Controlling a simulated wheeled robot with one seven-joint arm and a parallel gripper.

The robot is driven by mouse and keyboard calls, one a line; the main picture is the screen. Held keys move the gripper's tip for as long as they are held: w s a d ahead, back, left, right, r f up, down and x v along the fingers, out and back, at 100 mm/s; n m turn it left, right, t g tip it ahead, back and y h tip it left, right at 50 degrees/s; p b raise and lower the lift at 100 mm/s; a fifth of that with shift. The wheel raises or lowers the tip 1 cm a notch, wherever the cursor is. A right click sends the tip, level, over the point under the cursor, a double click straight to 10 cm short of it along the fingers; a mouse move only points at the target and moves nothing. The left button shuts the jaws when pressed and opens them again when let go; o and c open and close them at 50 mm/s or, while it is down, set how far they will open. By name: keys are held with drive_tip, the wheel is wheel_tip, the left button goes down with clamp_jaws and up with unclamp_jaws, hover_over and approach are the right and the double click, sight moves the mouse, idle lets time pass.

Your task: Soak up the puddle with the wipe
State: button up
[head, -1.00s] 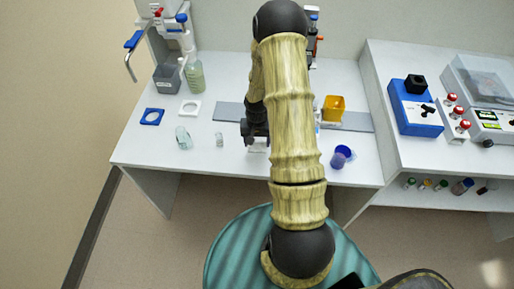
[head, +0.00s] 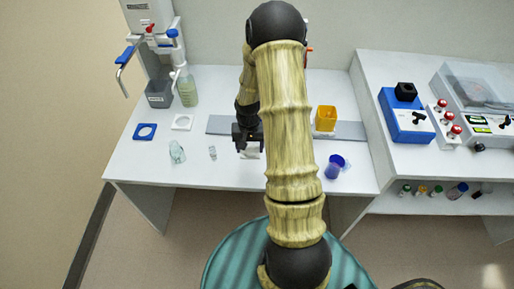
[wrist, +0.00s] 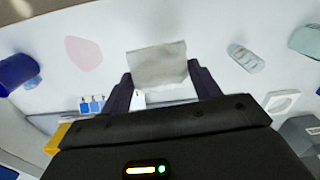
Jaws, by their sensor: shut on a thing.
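The wipe (wrist: 157,66) is a pale grey-white square of cloth. My gripper (wrist: 163,88) is shut on it, with one dark finger at each side in the wrist view. In the head view the wipe (head: 250,153) shows below my gripper (head: 248,140), over the white bench. I cannot tell whether it touches the bench. The puddle (wrist: 84,53) is a flat pale pink patch on the bench, left of the wipe and apart from it in the wrist view. In the head view the puddle is not visible; my arm covers that part of the bench.
A blue cup (head: 334,167) and a yellow bin (head: 326,118) stand right of my arm. A small clear vial (head: 212,153), a clear glass piece (head: 177,152), a blue ring (head: 145,131) and a white ring (head: 182,122) lie to the left. Bare bench lies between them.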

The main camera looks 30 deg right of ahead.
drive_tip(key=a+f+n, duration=0.2)
drive_tip(key=a, duration=0.2)
drive_tip(key=w+a+f+n, duration=0.1)
drive_tip(key=a+f+n, duration=0.1)
drive_tip(key=a, duration=0.3)
drive_tip(key=w+a+f+n, duration=0.1)
drive_tip(key=a+f, duration=0.2)
drive_tip(key=a, duration=0.1)
drive_tip(key=shift+a+n, duration=0.2)
drive_tip(key=shift+n, duration=0.2)
